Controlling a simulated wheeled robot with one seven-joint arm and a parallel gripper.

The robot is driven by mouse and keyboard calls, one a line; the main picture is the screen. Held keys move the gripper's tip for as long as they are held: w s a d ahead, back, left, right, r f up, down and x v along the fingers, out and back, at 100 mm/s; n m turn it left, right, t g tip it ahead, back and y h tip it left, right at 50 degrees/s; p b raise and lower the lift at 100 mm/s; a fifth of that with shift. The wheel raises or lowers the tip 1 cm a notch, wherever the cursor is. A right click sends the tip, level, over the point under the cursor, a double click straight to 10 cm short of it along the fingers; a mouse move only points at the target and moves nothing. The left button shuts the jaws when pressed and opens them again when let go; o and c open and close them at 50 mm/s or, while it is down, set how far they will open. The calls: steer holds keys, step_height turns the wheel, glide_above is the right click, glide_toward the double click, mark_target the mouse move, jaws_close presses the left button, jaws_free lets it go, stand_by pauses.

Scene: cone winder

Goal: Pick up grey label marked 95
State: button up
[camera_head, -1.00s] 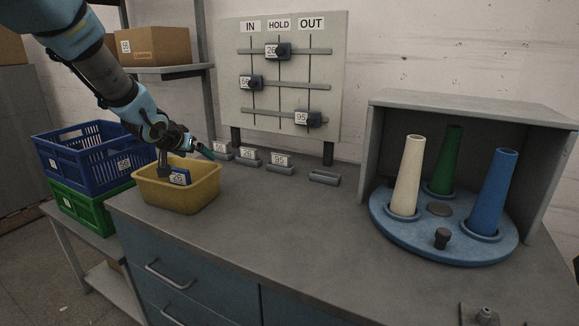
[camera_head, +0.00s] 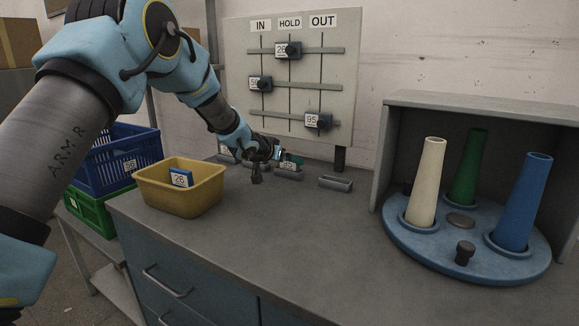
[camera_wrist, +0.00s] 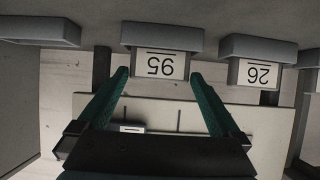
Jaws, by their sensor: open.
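The label marked 95 (camera_wrist: 160,64) stands in its grey holder (camera_wrist: 162,38), upside down in the wrist view. In the head view this label (camera_head: 289,166) shows only partly behind my gripper. My gripper (camera_wrist: 160,76) is open, with one green finger on each side of the label in the wrist view. I cannot tell whether the fingers touch it. In the head view my gripper (camera_head: 285,157) is at the row of holders below the board.
An empty holder (camera_head: 336,183) is on the other side. A yellow bin (camera_head: 200,200) holds a blue label marked 26 (camera_head: 181,178). The board (camera_head: 345,65) rises behind. A turntable with cones (camera_head: 410,240) stands at right.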

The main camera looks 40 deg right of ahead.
steer(key=shift+p+x, duration=0.85)
steer(key=shift+x, duration=1.9)
steer(key=shift+s, duration=0.1)
steer(key=c, duration=1)
